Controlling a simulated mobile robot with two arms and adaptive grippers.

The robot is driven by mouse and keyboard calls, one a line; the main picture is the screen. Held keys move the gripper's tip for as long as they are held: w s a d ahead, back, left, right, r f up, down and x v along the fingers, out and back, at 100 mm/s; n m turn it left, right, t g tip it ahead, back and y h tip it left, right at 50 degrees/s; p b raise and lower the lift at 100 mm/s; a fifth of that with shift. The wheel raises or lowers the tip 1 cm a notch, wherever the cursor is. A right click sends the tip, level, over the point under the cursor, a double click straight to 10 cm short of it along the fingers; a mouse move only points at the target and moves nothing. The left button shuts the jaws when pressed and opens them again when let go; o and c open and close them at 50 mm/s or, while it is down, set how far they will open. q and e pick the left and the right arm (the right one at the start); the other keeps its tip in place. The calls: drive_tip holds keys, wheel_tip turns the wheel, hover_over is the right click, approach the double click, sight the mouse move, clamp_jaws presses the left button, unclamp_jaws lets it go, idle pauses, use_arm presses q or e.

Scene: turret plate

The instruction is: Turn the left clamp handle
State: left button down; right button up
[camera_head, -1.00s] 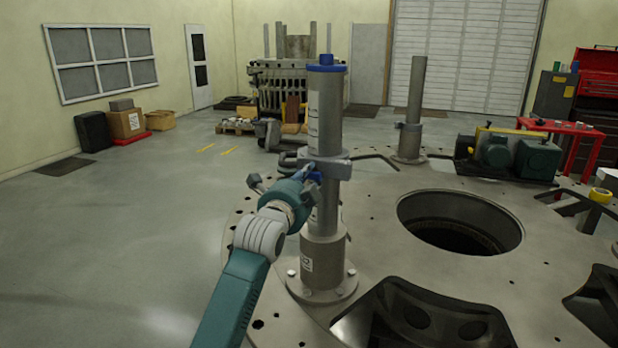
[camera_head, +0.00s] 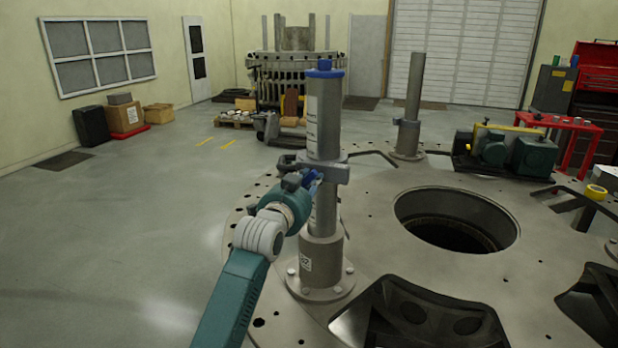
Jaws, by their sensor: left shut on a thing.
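A grey upright post (camera_head: 323,120) with a blue cap stands on a bolted flange on the turret plate (camera_head: 390,235). A grey clamp (camera_head: 333,170) rings the post about midway up. My left gripper (camera_head: 312,183) is at the clamp's left front side, its blue fingertips against the post just below the collar. It is shut on the clamp handle, which the gripper mostly hides. My right gripper is not in view.
The plate has a large round hole (camera_head: 457,219) and dark angular openings. A second post (camera_head: 411,105) stands farther back. A green motor unit (camera_head: 505,151) and a red table (camera_head: 565,130) are at the right.

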use_arm(q)
drive_tip(key=n+p, duration=0.1)
drive_tip(key=n, duration=0.3)
drive_tip(key=shift+r+h, duration=0.1)
drive_tip(key=shift+h, duration=0.2)
drive_tip(key=shift+n+p, duration=0.6)
drive_tip(key=shift+n, duration=1.4)
drive_tip(key=c, duration=1.5)
unclamp_jaws()
drive_tip(key=v, duration=1.2)
drive_tip(key=shift+a+r, duration=0.1)
drive_tip(key=shift+r, duration=0.1)
